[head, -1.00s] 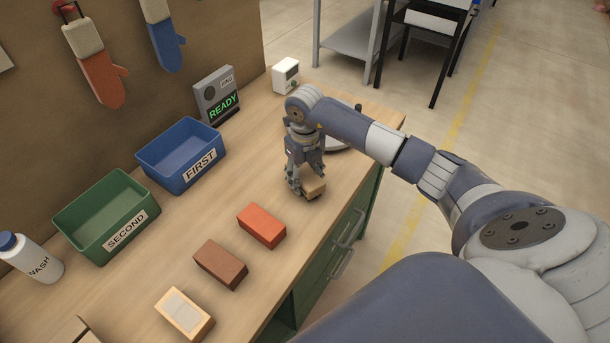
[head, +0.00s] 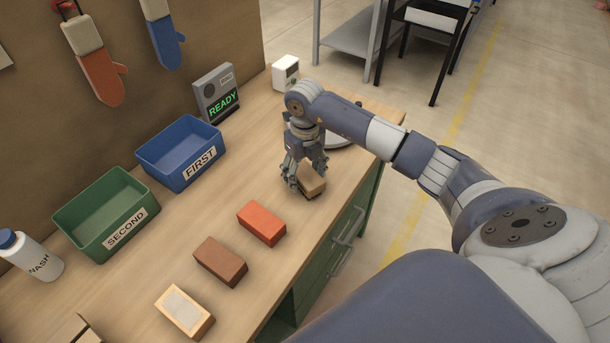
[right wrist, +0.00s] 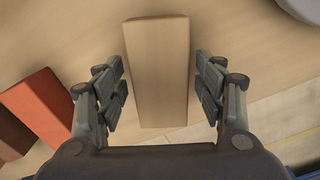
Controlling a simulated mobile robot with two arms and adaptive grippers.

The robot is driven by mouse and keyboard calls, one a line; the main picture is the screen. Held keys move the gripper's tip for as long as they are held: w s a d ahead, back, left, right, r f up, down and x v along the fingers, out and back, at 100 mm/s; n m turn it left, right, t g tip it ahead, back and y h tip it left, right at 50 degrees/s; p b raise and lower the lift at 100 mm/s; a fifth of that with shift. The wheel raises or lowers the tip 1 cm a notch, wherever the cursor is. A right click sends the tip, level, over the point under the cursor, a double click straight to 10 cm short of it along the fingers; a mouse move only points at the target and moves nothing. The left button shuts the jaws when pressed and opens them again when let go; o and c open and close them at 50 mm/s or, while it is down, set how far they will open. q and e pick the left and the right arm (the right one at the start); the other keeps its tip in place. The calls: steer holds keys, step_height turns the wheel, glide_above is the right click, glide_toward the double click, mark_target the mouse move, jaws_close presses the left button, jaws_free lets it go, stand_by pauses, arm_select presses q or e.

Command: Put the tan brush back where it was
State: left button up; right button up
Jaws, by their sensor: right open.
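A tan block, which I take for the tan brush (head: 313,181), lies on the wooden table near its right edge, at the end of a row of bricks. My right gripper (head: 304,186) is over it, open. In the right wrist view the tan brush (right wrist: 158,72) lies lengthwise between the two open fingers (right wrist: 162,90), with a gap on each side. Its underside is mostly hidden. My left gripper is not in view.
An orange-red brick (head: 262,223), a brown brick (head: 220,261) and a cream brick with a pale top (head: 184,311) stand in the row. A round grey item (head: 338,140) is partly hidden behind my gripper. Blue FIRST (head: 180,153) and green SECOND (head: 103,214) bins stand left.

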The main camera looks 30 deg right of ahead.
mark_target(305, 173)
step_height(305, 173, up, 11)
steer(key=b, duration=0.2)
steer(key=shift+s+f, duration=0.1)
stand_by(0.5)
